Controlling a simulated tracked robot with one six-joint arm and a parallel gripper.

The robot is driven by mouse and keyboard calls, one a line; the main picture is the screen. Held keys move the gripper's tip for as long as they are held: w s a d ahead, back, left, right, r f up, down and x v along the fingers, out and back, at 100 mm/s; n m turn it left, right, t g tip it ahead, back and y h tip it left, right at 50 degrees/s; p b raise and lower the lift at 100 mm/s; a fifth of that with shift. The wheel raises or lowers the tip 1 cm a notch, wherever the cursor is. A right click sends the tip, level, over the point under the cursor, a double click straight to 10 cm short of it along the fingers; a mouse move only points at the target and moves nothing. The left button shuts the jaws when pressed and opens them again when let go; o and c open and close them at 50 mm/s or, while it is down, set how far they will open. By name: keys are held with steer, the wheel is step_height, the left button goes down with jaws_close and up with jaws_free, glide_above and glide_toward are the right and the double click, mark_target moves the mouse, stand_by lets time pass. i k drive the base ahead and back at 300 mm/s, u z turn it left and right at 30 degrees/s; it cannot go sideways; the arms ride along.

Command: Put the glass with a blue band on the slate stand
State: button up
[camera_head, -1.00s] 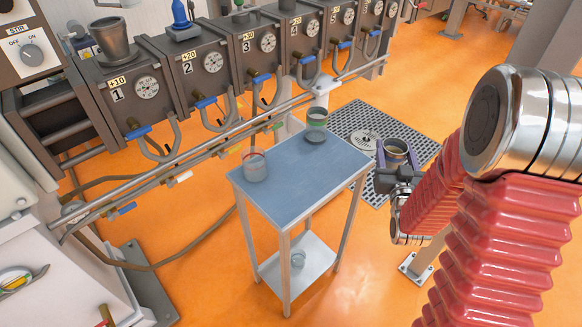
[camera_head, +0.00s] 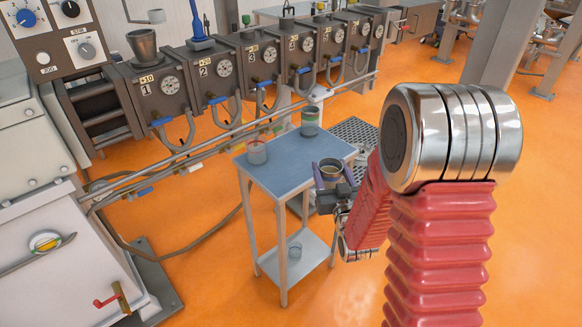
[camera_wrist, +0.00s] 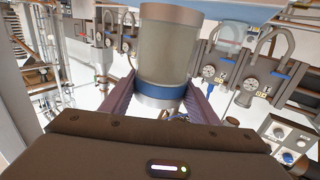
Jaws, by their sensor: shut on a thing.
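My gripper (camera_head: 331,186) is shut on the glass with a blue band (camera_wrist: 165,50). The blue band (camera_wrist: 165,88) shows between the two fingers in the wrist view. In the head view the held glass (camera_head: 330,171) appears upright, in front of the right part of the blue-topped table (camera_head: 290,170). Whether it is over the tabletop is hard to tell. The slate stand, a low dark disc (camera_head: 310,135), is barely visible at the front foot of a green-banded glass (camera_head: 310,120).
A red-banded glass (camera_head: 257,152) stands at the table's left. A rail (camera_head: 215,137) and numbered machine blocks (camera_head: 215,72) run behind the table. A dark grating (camera_head: 352,132) lies behind its right side.

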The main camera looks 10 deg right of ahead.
mark_target(290, 158)
steer(key=u, duration=0.4)
steer(key=k, duration=0.7)
steer(key=u, duration=0.8)
steer(key=i, duration=1.2)
steer(key=z, duration=0.2)
